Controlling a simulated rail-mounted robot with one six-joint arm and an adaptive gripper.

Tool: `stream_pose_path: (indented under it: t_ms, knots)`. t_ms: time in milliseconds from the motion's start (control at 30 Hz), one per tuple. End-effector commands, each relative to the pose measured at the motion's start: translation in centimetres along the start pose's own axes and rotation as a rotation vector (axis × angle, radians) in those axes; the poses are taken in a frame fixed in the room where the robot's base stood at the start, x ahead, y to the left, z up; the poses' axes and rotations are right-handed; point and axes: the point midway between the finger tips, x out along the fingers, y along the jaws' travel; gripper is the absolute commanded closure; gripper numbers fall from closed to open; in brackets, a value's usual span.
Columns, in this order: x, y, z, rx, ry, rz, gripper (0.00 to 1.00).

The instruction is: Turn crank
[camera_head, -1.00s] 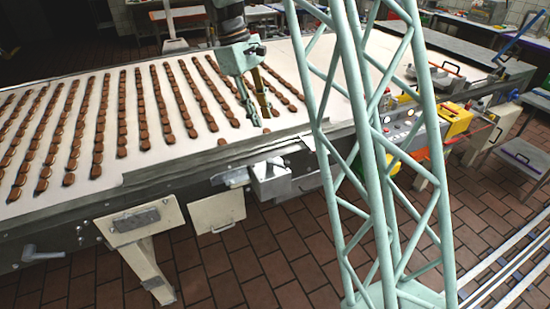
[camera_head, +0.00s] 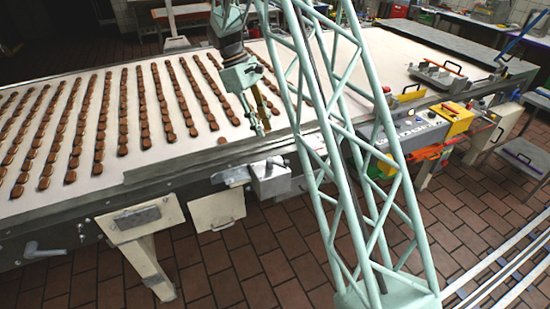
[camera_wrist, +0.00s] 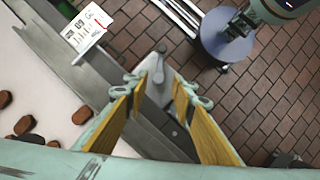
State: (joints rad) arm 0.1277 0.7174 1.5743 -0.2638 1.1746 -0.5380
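My gripper (camera_head: 262,126) hangs over the near edge of the conveyor, pointing down. In the wrist view my gripper (camera_wrist: 160,90) is open, its yellow-padded fingers wide apart. A small grey metal crank-like piece (camera_wrist: 158,68) with a rounded end shows between and beyond the fingertips; no contact with it is visible. It appears to belong to the metal box (camera_head: 270,178) on the conveyor's near side, but I cannot tell for sure that it is the crank. Another grey lever handle (camera_head: 42,252) sticks out at the conveyor's lower left.
Rows of brown biscuits (camera_head: 122,115) lie on the white belt (camera_head: 170,150). A metal rail (camera_head: 215,155) runs along its near edge. A control panel (camera_head: 410,130) and a yellow box (camera_head: 452,118) stand at the right. The tiled floor (camera_head: 220,260) in front is largely open.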

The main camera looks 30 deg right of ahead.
Motion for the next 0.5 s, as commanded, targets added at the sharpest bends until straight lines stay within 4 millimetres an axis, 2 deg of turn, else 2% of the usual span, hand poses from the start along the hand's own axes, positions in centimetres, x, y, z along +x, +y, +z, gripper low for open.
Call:
stream_pose_path:
  t_ms: [267, 500]
  knots:
    - [0.2, 0.0, 0.0, 0.0, 0.0, 0.0, 0.76]
    - [1.6, 0.0, 0.0, 0.0, -0.001, -0.001, 0.76]
